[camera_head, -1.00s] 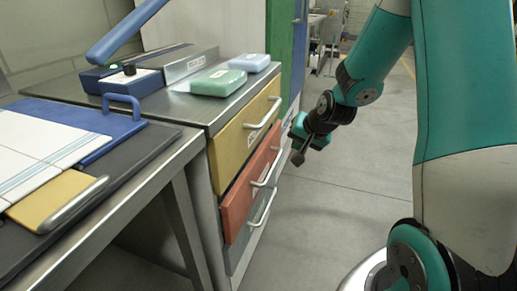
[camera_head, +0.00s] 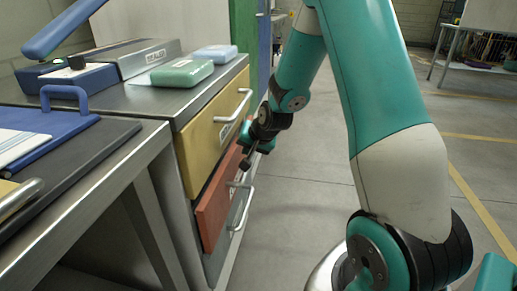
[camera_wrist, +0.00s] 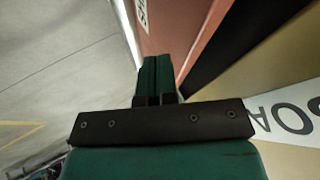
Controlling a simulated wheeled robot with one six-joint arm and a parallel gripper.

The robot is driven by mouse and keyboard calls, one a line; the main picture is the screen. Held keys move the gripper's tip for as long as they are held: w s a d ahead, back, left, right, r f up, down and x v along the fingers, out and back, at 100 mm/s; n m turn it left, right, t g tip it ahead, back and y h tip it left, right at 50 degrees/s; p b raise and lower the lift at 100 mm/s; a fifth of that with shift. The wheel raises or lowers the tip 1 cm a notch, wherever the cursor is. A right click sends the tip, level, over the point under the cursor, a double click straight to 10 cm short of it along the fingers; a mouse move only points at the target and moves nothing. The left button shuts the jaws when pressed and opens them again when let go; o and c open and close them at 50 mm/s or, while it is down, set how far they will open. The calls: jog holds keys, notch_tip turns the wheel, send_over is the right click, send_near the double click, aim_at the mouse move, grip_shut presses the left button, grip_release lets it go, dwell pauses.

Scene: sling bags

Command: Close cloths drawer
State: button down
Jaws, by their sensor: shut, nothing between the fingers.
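The cabinet has a yellow drawer on top, a red drawer (camera_head: 213,208) in the middle and a grey drawer (camera_head: 216,258) at the bottom. The red drawer stands out a little past the yellow one; its label is too small or cut off to read as cloths. My gripper (camera_head: 246,163) is shut and empty, beside the far upper part of the red drawer's front. In the wrist view its closed fingers (camera_wrist: 157,75) point at the red front (camera_wrist: 175,28), with a dark gap beside it. Contact cannot be told.
The yellow drawer (camera_head: 205,137) has a bar handle and stands above my gripper. A green packet (camera_head: 182,72) and a blue packet (camera_head: 214,53) lie on the cabinet top. A steel table (camera_head: 120,165) stands at the left.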

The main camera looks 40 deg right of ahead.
jog(key=shift+w+a, duration=0.5)
jog(key=shift+w, duration=0.15)
jog(key=shift+w+a, duration=0.1)
